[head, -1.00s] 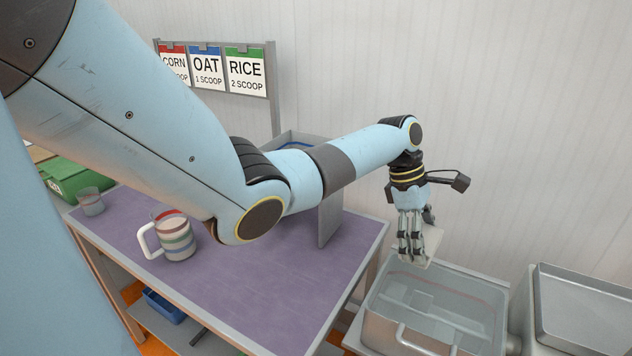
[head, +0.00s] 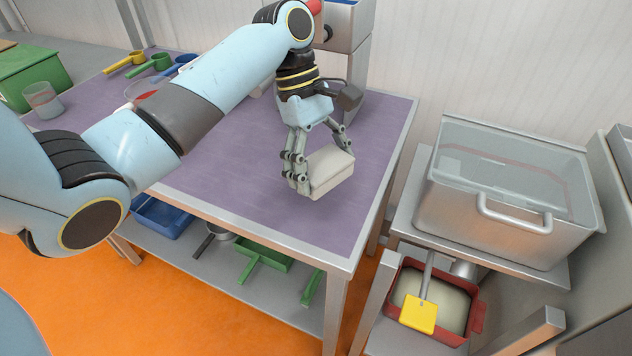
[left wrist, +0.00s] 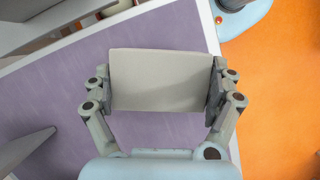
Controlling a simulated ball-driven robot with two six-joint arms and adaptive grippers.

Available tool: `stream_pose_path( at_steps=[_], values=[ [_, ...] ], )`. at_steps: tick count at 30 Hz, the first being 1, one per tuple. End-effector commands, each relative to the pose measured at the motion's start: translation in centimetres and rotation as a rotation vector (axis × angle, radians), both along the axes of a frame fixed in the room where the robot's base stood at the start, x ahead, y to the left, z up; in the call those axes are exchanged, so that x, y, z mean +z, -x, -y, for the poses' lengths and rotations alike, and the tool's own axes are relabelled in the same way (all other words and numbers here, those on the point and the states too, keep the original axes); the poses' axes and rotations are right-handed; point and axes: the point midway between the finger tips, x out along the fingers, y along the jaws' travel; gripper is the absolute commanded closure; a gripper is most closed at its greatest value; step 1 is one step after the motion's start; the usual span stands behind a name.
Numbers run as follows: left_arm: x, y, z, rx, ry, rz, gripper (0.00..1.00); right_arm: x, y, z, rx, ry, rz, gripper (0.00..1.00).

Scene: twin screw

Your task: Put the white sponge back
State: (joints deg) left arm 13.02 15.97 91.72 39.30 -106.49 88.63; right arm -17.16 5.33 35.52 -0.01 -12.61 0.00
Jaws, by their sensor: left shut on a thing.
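The white sponge (head: 332,172) is a pale block between the fingers of my left gripper (head: 318,172). In the left wrist view the sponge (left wrist: 160,80) fills the space between both fingertips, and the left gripper (left wrist: 162,88) is shut on it. The sponge is over the purple tabletop (head: 230,160), near its front right part. I cannot tell whether it touches the table. My right gripper is not in view.
A steel basin (head: 500,215) with a clear lid stands right of the table. Below it is a red tray (head: 470,325) with a yellow scoop (head: 418,313). A grey stand (head: 358,65) rises at the table's back. The tabletop around the sponge is clear.

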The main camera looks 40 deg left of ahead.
Motion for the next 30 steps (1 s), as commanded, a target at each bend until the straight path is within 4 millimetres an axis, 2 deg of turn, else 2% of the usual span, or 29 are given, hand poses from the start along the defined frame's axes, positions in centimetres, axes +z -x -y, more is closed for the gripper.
stream_pose_path(
  at_steps=[3, 8, 15, 25, 26, 28, 30],
  values=[
    [-2.2, 0.1, 0.0, 0.0, 0.001, -0.002, 0.4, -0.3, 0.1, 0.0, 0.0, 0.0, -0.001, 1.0],
    [-3.5, 0.0, 0.0, 0.0, 0.001, -0.001, 0.4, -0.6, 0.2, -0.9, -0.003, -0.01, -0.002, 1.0],
    [-6.8, 0.1, 0.0, 0.0, 0.0, -0.002, 0.4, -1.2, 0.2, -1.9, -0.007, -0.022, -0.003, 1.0],
    [-7.0, 0.0, 0.0, 0.0, 0.0, 0.0, 0.4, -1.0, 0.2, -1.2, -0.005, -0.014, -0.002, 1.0],
    [-7.0, 0.0, 0.0, 0.0, 0.0, 0.0, 0.09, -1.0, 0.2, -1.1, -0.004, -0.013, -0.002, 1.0],
    [-7.0, 0.0, 0.0, 0.0, 0.0, 0.0, 0.0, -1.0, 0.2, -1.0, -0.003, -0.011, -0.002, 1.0],
    [-7.0, 0.0, 0.0, 0.0, 0.0, 0.0, 0.0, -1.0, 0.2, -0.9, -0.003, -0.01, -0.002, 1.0]
  ],
)
